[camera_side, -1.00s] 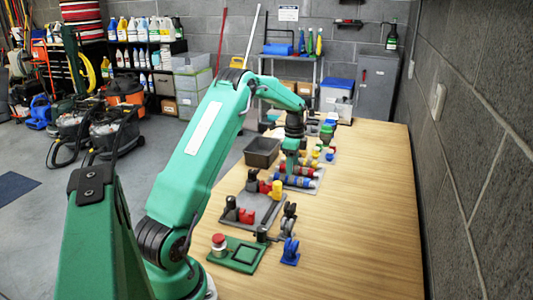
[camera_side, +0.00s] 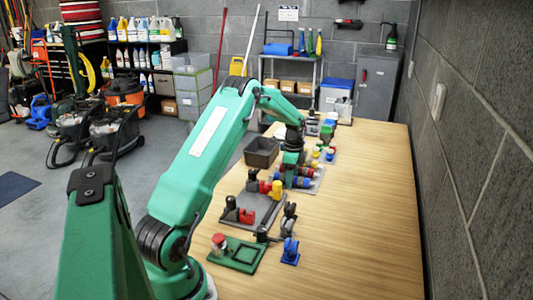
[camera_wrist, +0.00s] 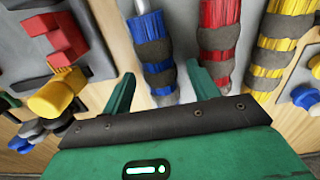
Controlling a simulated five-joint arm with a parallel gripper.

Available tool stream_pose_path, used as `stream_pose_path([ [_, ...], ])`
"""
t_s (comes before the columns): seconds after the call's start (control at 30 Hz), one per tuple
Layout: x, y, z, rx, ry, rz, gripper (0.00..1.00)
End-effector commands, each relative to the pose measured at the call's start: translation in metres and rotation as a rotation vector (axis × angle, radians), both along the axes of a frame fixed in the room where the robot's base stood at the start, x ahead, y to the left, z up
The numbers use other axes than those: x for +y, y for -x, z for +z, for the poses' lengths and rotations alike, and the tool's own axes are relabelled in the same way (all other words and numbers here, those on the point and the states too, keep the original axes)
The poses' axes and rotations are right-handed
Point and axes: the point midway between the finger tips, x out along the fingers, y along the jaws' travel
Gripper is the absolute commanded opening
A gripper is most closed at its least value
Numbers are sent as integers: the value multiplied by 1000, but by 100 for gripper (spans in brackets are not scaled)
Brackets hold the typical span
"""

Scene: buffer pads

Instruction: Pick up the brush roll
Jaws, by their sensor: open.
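Several bristle rolls with dark bands lie side by side on a grey pad in the wrist view: a blue one (camera_wrist: 153,48), a red one (camera_wrist: 218,40) and a yellow one (camera_wrist: 275,45). I cannot tell which is meant as the brush roll. My gripper (camera_wrist: 160,88) is open, with one finger on each side of the blue roll's near end. The right finger lies between the blue and red rolls. Whether the fingers touch them is unclear. In the side view my gripper (camera_side: 290,178) is low over the rolls and partly hides them.
Left in the wrist view are a red block (camera_wrist: 62,38) and a yellow knob (camera_wrist: 57,93). In the side view, a dark bin (camera_side: 262,152) stands behind, and a green pad (camera_side: 237,254) and blue part (camera_side: 290,251) lie nearer. The table's right side (camera_side: 365,200) is clear.

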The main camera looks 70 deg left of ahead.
Motion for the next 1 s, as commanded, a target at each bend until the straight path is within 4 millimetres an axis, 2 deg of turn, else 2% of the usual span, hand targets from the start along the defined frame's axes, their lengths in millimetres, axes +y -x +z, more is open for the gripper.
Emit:
stream_pose_path([
  [0.23, 0, 0, 0, -1, -1, 0, 60],
  [0.27, 0, 0, 0, -1, -1, 0, 56],
  [0.5, 0, 0, 1, -1, -1, 0, 9],
  [0.83, 0, 0, 3, -1, -1, 0, 8],
  [1.0, 1, -1, 12, -3, -2, 0, 8],
])
